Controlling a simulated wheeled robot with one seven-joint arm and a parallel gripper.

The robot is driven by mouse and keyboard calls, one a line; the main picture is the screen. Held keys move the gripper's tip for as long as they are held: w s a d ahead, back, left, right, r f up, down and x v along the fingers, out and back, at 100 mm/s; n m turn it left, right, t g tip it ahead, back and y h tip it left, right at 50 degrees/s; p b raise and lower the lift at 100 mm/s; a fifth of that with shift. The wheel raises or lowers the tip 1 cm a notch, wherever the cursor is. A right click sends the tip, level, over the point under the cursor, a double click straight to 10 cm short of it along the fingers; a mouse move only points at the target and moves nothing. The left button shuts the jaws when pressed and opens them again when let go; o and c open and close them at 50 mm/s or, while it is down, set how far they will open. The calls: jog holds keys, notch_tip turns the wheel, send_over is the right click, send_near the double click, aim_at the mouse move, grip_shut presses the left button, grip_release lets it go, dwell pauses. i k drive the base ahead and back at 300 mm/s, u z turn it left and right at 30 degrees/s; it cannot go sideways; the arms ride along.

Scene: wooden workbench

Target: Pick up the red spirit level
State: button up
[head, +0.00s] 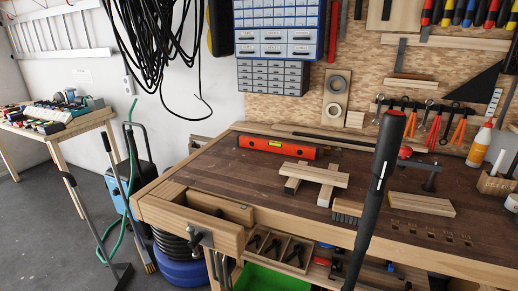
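The red spirit level (278,148) lies on the wooden workbench (230,178), towards the back left of its top. It is a long red-orange bar with a yellowish vial near its middle, and it lies roughly left to right. Nothing covers it in this view. I do not see my gripper in the head view, so its place relative to the level does not show.
Pale wood pieces (314,174) lie in front of the level. A dark upright pole-like shape (380,165) crosses the view right of them; I cannot tell what it is. A wooden vise (195,220) is at the front left. A wood block (421,204) lies right.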

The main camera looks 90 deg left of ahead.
aim_at(287, 149)
jog(key=u, duration=2.3)
jog(key=i, duration=1)
jog(key=z, duration=0.05)
